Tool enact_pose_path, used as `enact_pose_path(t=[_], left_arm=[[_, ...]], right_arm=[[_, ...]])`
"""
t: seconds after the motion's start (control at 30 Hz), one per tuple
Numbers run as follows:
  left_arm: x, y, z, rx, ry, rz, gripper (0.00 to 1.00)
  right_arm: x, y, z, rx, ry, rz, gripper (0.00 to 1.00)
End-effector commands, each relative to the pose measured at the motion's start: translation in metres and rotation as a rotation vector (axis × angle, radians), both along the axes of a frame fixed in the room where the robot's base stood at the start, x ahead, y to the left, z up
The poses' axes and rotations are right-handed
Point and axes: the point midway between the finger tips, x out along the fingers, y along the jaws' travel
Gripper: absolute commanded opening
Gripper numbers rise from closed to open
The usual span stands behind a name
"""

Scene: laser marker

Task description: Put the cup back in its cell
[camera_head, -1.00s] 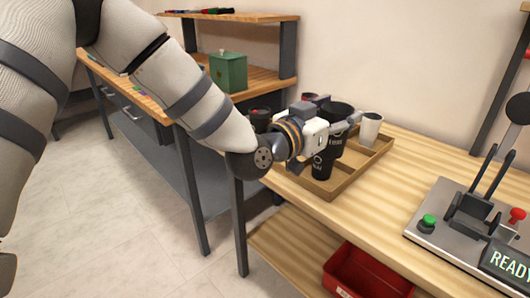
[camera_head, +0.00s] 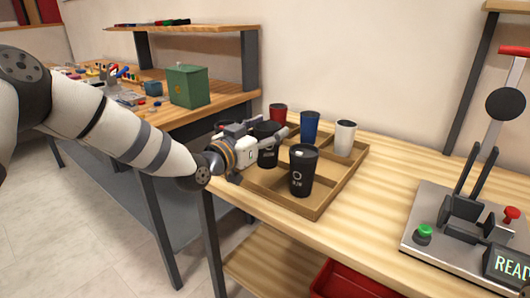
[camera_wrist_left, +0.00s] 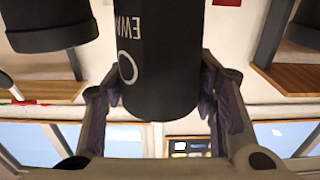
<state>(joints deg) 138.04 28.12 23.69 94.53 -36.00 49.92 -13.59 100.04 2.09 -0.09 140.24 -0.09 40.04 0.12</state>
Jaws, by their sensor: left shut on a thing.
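The wooden divided tray (camera_head: 325,205) stands on the light wood bench. My left gripper (camera_head: 276,142) comes in from the left, its fingers shut around a black cup (camera_head: 267,155). That cup is upright over the left part of the tray; I cannot tell whether its base touches the tray floor. In the left wrist view the held cup (camera_wrist_left: 158,60) fills the space between the fingers and shows pale lettering and a ring mark. Another black cup (camera_head: 302,172) with a ring mark stands in the front of the tray. My right gripper is not in view.
A red cup (camera_head: 278,113), a blue cup (camera_head: 310,126) and a white cup (camera_head: 345,138) stand along the tray's back. The laser marker (camera_head: 455,225) is at the right. A green box (camera_head: 188,86) sits on the left bench. Bare bench lies between tray and marker.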

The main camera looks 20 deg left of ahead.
Motion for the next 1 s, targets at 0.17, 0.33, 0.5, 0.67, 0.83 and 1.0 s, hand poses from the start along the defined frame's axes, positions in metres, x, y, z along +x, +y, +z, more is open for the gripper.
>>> enact_pose_path(t=[0.17,0.33,0.5,0.67,0.83,1.0], left_arm=[[0.013,0.010,-0.021,-0.001,0.000,0.001,0.41],[0.019,0.014,-0.048,-0.001,0.004,0.000,0.41],[0.019,0.014,-0.057,0.000,-0.004,0.001,0.41],[0.019,0.014,-0.057,0.000,-0.004,0.001,0.41],[0.019,0.014,-0.061,0.000,-0.003,0.001,0.63],[0.019,0.014,-0.060,0.000,-0.003,0.001,0.72]], right_arm=[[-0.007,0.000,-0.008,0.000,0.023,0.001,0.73],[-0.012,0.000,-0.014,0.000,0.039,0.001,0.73],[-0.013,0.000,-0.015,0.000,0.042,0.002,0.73],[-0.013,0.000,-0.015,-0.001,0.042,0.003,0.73],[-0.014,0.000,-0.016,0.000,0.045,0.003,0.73],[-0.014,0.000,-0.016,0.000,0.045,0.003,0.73]])
